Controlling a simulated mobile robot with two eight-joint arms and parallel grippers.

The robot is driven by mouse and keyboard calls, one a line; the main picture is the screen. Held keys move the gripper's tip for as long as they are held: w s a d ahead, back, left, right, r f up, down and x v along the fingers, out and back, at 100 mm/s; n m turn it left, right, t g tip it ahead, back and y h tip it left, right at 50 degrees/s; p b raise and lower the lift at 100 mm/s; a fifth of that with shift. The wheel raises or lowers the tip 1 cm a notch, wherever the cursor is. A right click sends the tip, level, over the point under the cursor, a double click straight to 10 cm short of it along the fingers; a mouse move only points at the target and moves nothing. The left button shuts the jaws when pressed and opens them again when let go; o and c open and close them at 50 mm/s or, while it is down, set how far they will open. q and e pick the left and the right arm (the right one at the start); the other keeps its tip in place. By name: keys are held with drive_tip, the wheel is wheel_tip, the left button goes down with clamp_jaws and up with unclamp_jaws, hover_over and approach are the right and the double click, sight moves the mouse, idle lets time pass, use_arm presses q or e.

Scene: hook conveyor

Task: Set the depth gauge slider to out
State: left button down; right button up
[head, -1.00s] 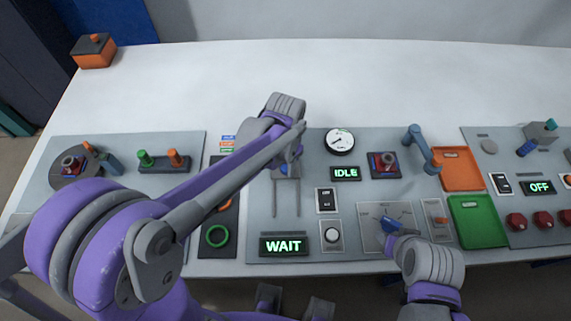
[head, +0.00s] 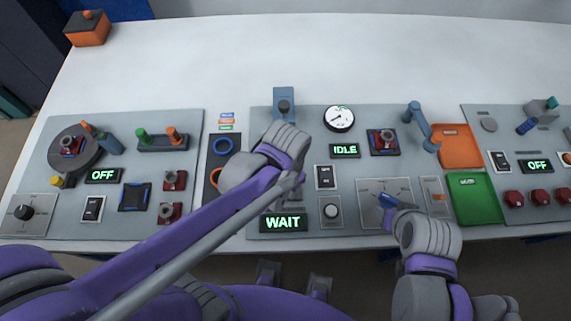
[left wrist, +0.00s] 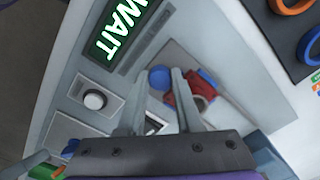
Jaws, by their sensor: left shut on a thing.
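A small slider panel (head: 434,194) with a short orange handle is on the grey console, right of the dial plate (head: 368,220); no label is readable. My right gripper (head: 397,206) is low over this dial plate, beside the slider panel; its fingertips are at a blue knob or pointer, and its jaws are unclear. My left gripper (left wrist: 159,78) is shut on a round blue knob (left wrist: 160,77) over a grey track. A red block with a grey ring (left wrist: 187,90) is beside the knob. In the head view my left arm hides this spot.
The WAIT display (head: 284,222) is just in front of my left gripper. A blue block (head: 284,100) stands at the track's back end. Orange (head: 458,140) and green (head: 474,190) trays lie on the right.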

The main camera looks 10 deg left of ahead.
use_arm(q)
drive_tip(key=shift+s+d, duration=0.1)
drive_tip(key=shift+s, duration=0.15)
use_arm(e)
drive_tip(key=shift+w, duration=0.15)
use_arm(q)
drive_tip(key=c, duration=0.9)
unclamp_jaws()
drive_tip(key=shift+c, duration=0.2)
drive_tip(key=shift+o, duration=0.4)
drive_tip(key=shift+s, duration=0.15)
use_arm(e)
drive_tip(key=shift+s, duration=0.2)
use_arm(q)
wheel_tip(320, 180, up, 11)
drive_tip(key=p, duration=0.1)
use_arm(e)
drive_tip(key=shift+w+r, duration=0.2)
drive_tip(key=shift+r, duration=0.35)
drive_tip(key=shift+w+r, duration=0.2)
drive_tip(key=shift+r, duration=0.35)
use_arm(q)
drive_tip(key=shift+f, duration=0.1)
drive_tip(key=a+f+n+t, duration=0.4)
drive_tip(key=a+n+t, duration=0.1)
drive_tip(key=a, duration=0.5)
drive_tip(key=shift+s+a+f+n+t+p, duration=0.2)
drive_tip(key=shift+f+n+t+p, duration=0.1)
drive_tip(key=shift+n, duration=0.1)
